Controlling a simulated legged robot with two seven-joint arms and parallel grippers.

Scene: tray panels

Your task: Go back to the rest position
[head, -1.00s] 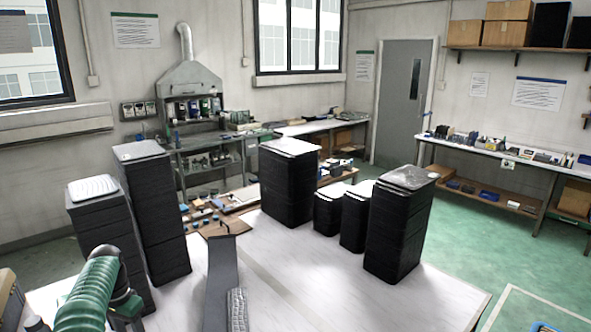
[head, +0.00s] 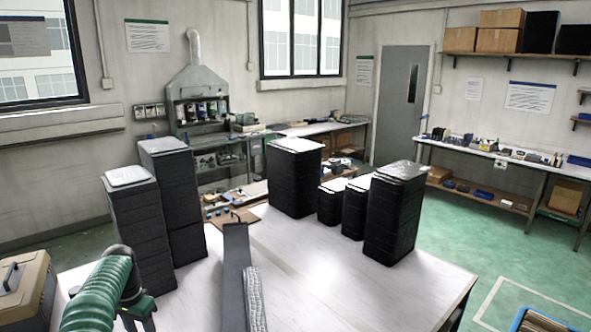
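My green ribbed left arm and its dark joint show at the lower left of the head view, but no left fingertips can be made out. My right gripper is out of view. Tall black stacks stand on the white table (head: 320,290): two at the left, a front one (head: 140,225) and a back one (head: 178,200). Another tall stack (head: 294,182) stands at the back middle. Two short stacks (head: 331,205) (head: 355,212) stand beside a tall right stack (head: 393,217). A long dark grey panel (head: 235,270) lies near the front, with a textured grey piece (head: 255,300) alongside.
A tan case (head: 20,285) is at the lower left. A blue-edged item (head: 545,320) is at the lower right, off the table. Behind stand a metal workbench and a long side bench (head: 500,160). The table's front right is clear, and green floor lies beyond it.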

